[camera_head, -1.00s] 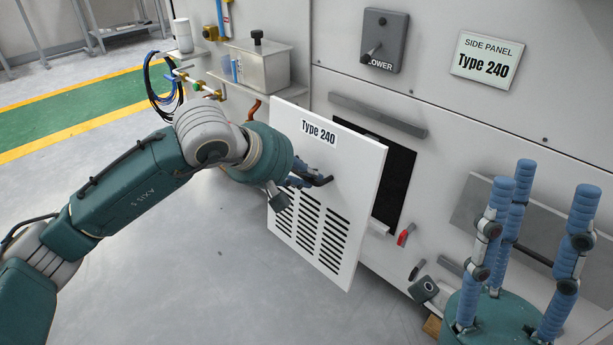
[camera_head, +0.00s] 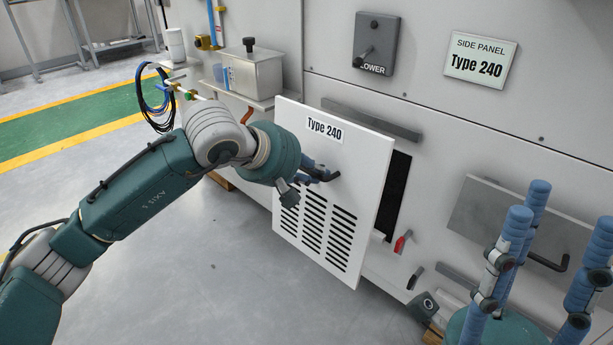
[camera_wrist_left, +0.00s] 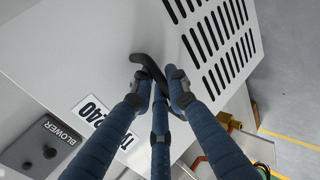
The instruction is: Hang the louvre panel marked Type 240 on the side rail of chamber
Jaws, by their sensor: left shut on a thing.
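The white louvre panel (camera_head: 345,165) carries a "Type 240" label and several rows of slots. It hangs in my left gripper (camera_head: 318,174), slightly tilted, in front of the dark opening (camera_head: 393,196) in the chamber's side and covering much of it. In the left wrist view, the blue fingers of my left gripper (camera_wrist_left: 158,88) are closed around the panel's black handle (camera_wrist_left: 148,66). The grey side rail (camera_head: 371,119) runs above the opening, partly behind the panel's top edge. Whether panel and rail touch is hidden. My right gripper (camera_head: 540,265) has its blue fingers pointing up at lower right, apart and empty.
A "Side panel Type 240" sign (camera_head: 481,59) and a blower switch box (camera_head: 375,43) are on the chamber wall. A shelf with a metal box (camera_head: 252,73) and hoses stands left of the panel. A red-handled latch (camera_head: 401,242) sits below the opening.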

